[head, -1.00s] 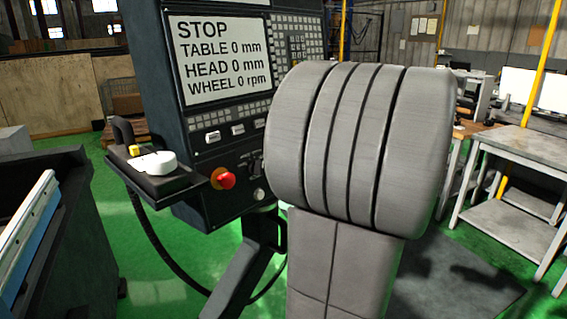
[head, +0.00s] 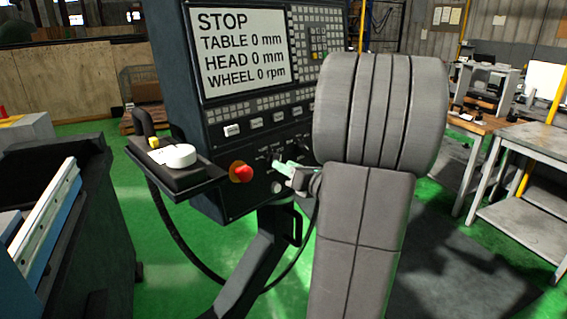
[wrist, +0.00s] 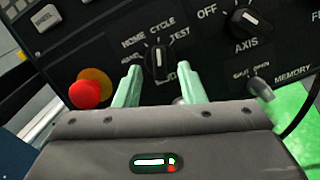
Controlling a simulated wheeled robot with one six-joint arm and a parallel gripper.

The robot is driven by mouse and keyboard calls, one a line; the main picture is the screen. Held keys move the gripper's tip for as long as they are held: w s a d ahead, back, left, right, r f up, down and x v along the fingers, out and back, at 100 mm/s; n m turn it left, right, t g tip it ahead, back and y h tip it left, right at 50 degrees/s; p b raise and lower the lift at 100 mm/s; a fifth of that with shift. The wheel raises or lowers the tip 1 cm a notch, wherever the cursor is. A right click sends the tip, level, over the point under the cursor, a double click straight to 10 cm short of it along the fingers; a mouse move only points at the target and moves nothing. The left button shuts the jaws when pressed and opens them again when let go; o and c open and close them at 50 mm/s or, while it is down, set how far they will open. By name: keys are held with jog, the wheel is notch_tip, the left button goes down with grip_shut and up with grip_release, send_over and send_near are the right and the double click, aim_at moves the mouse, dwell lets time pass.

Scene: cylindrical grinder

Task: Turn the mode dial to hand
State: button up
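The mode dial (wrist: 158,62) is a round black knob with a white pointer line on the dark control panel. In the wrist view its pointer points roughly upward, near the CYCLE label. HOME is at upper left and TEST at right; the lower labels are partly hidden and hard to read. My gripper (wrist: 158,67) is open, its two pale green fingers on either side of the dial in the picture. I cannot tell whether they touch it. In the head view my gripper (head: 288,168) is at the panel's lower part, partly hidden by my arm.
A red emergency button (wrist: 85,94) is left of the dial; it also shows in the head view (head: 241,172). The AXIS dial (wrist: 246,20) is at upper right, with a small switch (wrist: 260,88) below. The screen (head: 240,50) reads STOP. A side shelf holds a white knob (head: 174,156).

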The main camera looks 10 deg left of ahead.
jog(key=shift+x, duration=1)
grip_shut()
